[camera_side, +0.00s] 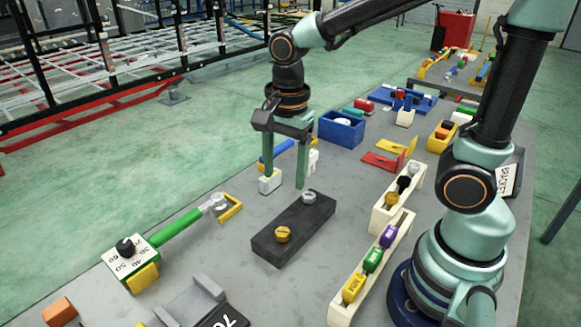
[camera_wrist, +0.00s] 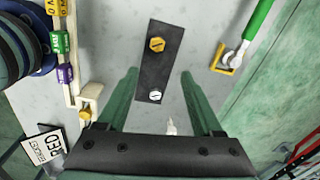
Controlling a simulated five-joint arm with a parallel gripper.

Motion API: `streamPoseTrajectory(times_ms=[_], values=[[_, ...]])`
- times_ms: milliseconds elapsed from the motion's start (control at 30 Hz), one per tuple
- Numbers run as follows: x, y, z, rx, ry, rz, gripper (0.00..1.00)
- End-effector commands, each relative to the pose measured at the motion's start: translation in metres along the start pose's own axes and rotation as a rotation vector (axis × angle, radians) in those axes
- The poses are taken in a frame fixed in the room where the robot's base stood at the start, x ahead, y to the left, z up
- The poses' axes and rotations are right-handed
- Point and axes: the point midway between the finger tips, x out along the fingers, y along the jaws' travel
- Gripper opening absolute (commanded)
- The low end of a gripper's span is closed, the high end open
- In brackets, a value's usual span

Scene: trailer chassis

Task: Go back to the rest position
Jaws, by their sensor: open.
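My gripper (camera_side: 287,180) hangs above the grey table (camera_side: 235,262), pointing down, with its two green fingers apart and nothing between them. In the wrist view my gripper (camera_wrist: 160,75) shows spread fingers. Below and in front of it a dark block (camera_side: 262,247) lies on the table, also seen in the wrist view (camera_wrist: 155,70). A yellow bolt head (camera_side: 283,234) and a silver bolt head (camera_side: 309,198) sit on the block. In the side view a small white block (camera_side: 270,181) appears behind the left fingertip; whether they touch is unclear.
A green-handled tool (camera_side: 175,228) with a numbered plate lies left. A cream rack (camera_side: 372,268) with coloured pieces stands right, beside my base. A blue bin (camera_side: 341,129) and red and yellow parts (camera_side: 390,155) are behind.

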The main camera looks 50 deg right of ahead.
Motion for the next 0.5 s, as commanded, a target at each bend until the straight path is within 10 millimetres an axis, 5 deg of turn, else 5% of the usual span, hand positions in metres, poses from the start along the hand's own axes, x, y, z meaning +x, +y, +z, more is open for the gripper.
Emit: streamPoseTrajectory(times_ms=[500], values=[[-0.053,0.022,-0.041,-1.003,0.204,-0.275,0.68]])
